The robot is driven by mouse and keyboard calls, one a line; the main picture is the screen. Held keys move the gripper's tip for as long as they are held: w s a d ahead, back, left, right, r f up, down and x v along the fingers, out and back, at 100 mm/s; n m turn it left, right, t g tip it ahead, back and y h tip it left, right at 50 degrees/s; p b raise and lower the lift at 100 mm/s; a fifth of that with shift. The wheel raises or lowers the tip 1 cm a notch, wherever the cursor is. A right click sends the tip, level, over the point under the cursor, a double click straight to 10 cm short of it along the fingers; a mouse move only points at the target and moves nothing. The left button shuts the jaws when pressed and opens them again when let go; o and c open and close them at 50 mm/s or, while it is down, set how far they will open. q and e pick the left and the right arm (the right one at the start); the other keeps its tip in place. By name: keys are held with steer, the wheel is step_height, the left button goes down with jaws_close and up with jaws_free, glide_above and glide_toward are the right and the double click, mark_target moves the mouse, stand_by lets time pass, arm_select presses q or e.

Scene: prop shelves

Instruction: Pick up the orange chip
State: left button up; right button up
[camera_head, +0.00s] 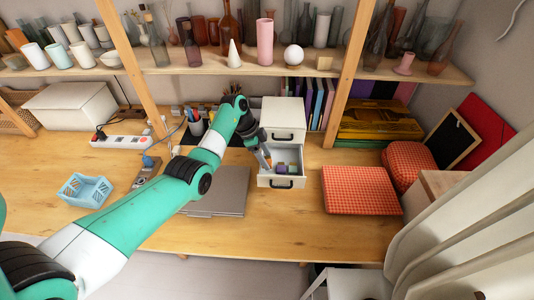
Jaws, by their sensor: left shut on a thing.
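My left arm reaches in from the lower left, and its gripper (264,158) points down at the left side of an open white drawer (265,182). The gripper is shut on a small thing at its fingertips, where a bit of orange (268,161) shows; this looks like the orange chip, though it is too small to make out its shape. Small purple and yellowish items (283,168) lie inside the drawer, to the right of the fingertips. My right gripper is not in view.
The white drawer cabinet (284,110) stands on the wooden desk (250,235). A closed laptop (225,190) lies left of the drawer, a red checkered box (360,190) to the right. A blue basket (84,190) and a power strip (122,141) are farther left.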

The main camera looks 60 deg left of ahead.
arm_select(q)
steer(key=s+d+r+p, duration=0.8)
steer(key=s+p, duration=0.1)
steer(key=p, duration=0.3)
